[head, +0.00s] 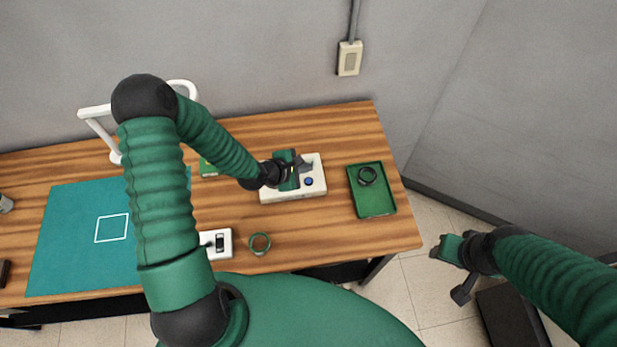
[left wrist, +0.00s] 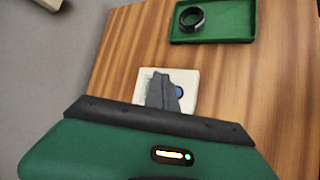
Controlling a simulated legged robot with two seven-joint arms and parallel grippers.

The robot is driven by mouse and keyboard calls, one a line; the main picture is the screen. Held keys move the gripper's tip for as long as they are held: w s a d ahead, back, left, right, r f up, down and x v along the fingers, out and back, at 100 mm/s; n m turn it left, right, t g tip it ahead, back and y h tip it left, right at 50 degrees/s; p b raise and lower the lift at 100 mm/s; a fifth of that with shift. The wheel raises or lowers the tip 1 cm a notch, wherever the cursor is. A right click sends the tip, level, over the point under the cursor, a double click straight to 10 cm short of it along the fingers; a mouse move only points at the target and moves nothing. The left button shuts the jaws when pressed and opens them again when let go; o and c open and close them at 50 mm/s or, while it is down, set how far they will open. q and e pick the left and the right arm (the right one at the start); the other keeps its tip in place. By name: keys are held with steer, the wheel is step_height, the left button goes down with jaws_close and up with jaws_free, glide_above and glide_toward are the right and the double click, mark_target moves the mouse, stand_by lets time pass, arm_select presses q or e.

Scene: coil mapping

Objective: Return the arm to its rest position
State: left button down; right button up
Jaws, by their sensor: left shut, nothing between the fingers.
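My left arm reaches over the table in the head view. Its gripper (head: 304,165) is above a white box with a blue button (head: 293,193), and hides part of the box. In the left wrist view the gripper (left wrist: 165,78) is shut and empty, its dark fingers in front of the white box (left wrist: 190,102). I cannot tell whether the fingers touch the box. My right gripper (head: 449,272) hangs off the table's right side, over the floor.
A green tray (head: 374,208) holding a dark ring (head: 367,175) lies right of the box. A green ring (head: 259,244) and a small white device (head: 224,252) lie near the front edge. A teal mat (head: 70,240) covers the left. A white-framed lamp-like thing (head: 95,111) stands behind.

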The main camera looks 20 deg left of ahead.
arm_select(q)
steer(key=shift+f, duration=0.1)
steer(key=shift+s+f, duration=0.1)
steer(key=s+m+b, duration=0.1)
steer(key=m+g+b, duration=0.1)
steer(key=m, duration=0.1)
steer(key=s+m+y, duration=0.1)
steer(key=m, duration=0.1)
steer(key=shift+s+a+f+g+b, duration=0.2)
steer(key=shift+s+f+g+b, duration=0.15)
steer(key=shift+f+g+b, duration=0.05)
steer(key=s+r+m+g+y+b, duration=0.1)
steer(key=s+r+m+g+b, duration=0.1)
steer(key=s+m, duration=0.5)
steer(key=s+d+r+m+g+y+b, duration=0.1)
steer(key=s+m+b, duration=0.4)
steer(key=m, duration=0.5)
step_height(320, 180, up, 3)
steer(key=shift+s+d+f+g+y, duration=0.1)
steer(key=shift+s+d+g+y, duration=0.3)
steer(key=shift+s, duration=0.8)
steer(key=shift+s, duration=0.1)
steer(key=shift+a, duration=0.1)
